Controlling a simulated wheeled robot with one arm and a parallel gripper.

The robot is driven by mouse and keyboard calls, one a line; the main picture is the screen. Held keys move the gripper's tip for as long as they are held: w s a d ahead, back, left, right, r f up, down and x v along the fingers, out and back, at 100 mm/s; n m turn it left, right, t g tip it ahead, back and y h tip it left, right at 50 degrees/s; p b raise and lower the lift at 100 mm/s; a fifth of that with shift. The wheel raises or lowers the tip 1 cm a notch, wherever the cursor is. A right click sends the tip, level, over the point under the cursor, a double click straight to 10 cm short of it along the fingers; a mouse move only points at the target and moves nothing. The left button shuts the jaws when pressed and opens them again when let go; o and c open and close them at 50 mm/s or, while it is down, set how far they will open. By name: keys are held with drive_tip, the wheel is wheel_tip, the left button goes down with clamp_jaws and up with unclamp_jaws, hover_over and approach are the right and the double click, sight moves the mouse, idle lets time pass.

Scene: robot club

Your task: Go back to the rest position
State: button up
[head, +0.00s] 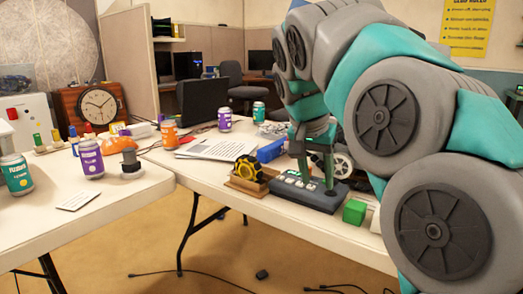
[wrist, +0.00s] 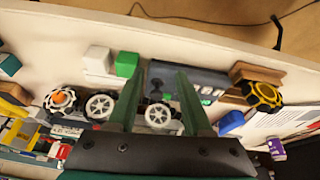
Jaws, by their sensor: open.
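My gripper (head: 316,178) is at the end of my arm, over the long table on the right. Its two green fingers are apart with nothing held between them, as the wrist view also shows (wrist: 160,75). The fingertips are at or just above a dark control box with pale buttons (head: 292,182); I cannot tell whether they touch it. In the wrist view the box (wrist: 205,82) lies beyond the fingers, partly hidden by the right one. My arm covers much of the head view's right side.
A wheeled chassis (head: 340,163) and a blue object (head: 270,151) lie behind. Cans, including a purple one (head: 89,159), stand on the left table. Cables (head: 190,274) lie on the floor.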

drive_tip(key=s+d+f+n+g+y, duration=0.1)
drive_tip(key=s+f+n+g, duration=0.1)
drive_tip(key=s+f, duration=1.1)
drive_tip(key=s+d+f+n+g+y, duration=0.1)
drive_tip(key=s+d+f+n+g, duration=0.1)
drive_tip(key=s+f, duration=1.1)
drive_tip(key=s+n+g, duration=0.1)
drive_tip(key=s+n, duration=0.1)
drive_tip(key=s, duration=0.4)
drive_tip(key=shift+s+d+y, duration=0.15)
drive_tip(key=shift+d+y, duration=0.15)
drive_tip(key=shift+f, duration=0.1)
idle(0.4)
